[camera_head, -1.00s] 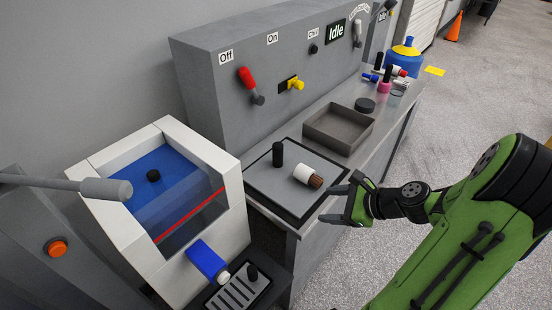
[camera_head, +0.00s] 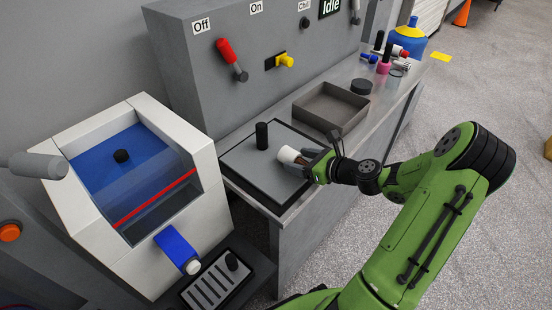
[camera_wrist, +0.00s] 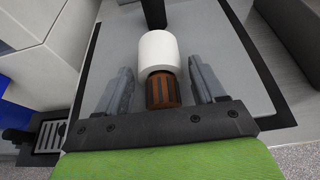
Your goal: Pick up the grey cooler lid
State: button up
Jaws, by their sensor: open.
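The grey cooler lid (camera_head: 248,167) is a flat grey panel set in a black border on the bench top. A black upright knob (camera_head: 262,136) stands on it; the knob's lower part shows at the top of the wrist view (camera_wrist: 153,14). A white cylinder (camera_head: 288,154) with a brown ribbed end lies on the panel. My gripper (camera_wrist: 163,78) is open and low over the lid's near side. In the wrist view its fingers stand either side of the brown end (camera_wrist: 163,90), with gaps on both sides. The lid (camera_wrist: 204,38) also fills much of the wrist view.
An empty grey tray (camera_head: 318,119) sits behind the lid, with a dark round puck (camera_head: 361,87) and several small bottles further back. The control panel (camera_head: 215,90) rises along the left. A white machine with a blue window (camera_head: 125,165) stands at the front left.

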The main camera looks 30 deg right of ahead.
jog(key=x, duration=0.3)
jog(key=shift+w+a+f+b, duration=0.15)
jog(key=shift+w+f+b, duration=0.1)
jog(key=shift+b, duration=0.15)
jog(key=shift+s+r, duration=0.1)
jog(key=shift+s, duration=0.05)
jog(key=shift+c, duration=0.2)
jog(key=c, duration=1.2)
